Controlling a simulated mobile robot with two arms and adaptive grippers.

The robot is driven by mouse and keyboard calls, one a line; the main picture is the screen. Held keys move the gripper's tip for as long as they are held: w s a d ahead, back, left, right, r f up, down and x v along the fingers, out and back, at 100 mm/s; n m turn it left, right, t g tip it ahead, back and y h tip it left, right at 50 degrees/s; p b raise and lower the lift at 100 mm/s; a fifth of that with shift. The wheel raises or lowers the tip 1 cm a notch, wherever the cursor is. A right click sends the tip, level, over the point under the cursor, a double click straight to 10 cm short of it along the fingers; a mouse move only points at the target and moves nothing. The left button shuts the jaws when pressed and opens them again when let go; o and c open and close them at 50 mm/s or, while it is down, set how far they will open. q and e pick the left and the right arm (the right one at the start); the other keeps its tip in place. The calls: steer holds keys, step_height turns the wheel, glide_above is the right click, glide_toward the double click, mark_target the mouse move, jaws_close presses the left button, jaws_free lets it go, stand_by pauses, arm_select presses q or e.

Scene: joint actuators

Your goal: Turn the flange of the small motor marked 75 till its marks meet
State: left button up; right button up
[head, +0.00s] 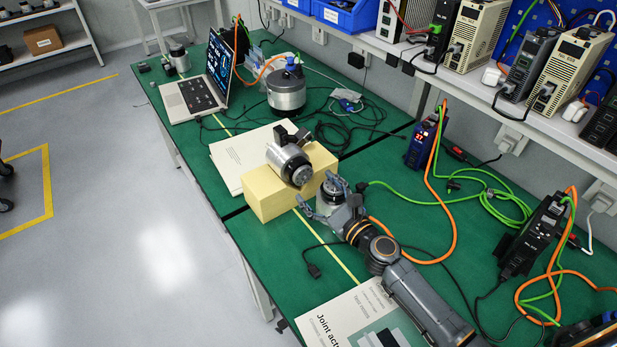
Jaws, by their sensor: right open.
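My right gripper (316,190) reaches in from the lower right, low over the green bench. Its fingers are spread open. A small silver motor with a dark flange (331,190) stands on the bench between or just behind the fingers and is partly hidden by them. I cannot tell whether the fingers touch it. Another silver motor (287,161) lies tilted on a yellow block (262,192), just beyond the gripper. A larger silver motor (286,92) stands farther back. The number 75 and the flange marks are too small to read. My left gripper is not in view.
A laptop (190,98) and papers (228,158) lie on the green bench (295,240). A booklet (345,318) lies near the front under my right arm. Orange and green cables (455,205) run to drive units (535,235) on the right. A shelf of power units overhangs the back.

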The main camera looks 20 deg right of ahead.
mark_target(304, 177)
steer(key=x, duration=0.2)
steer(key=shift+w+a, duration=0.1)
steer(key=shift+w, duration=0.2)
steer(key=shift+w+a, duration=0.15)
steer(key=shift+w, duration=0.35)
steer(key=shift+a, duration=0.1)
steer(key=c, duration=1.2)
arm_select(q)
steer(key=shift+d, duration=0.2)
arm_select(e)
steer(key=shift+o, duration=0.2)
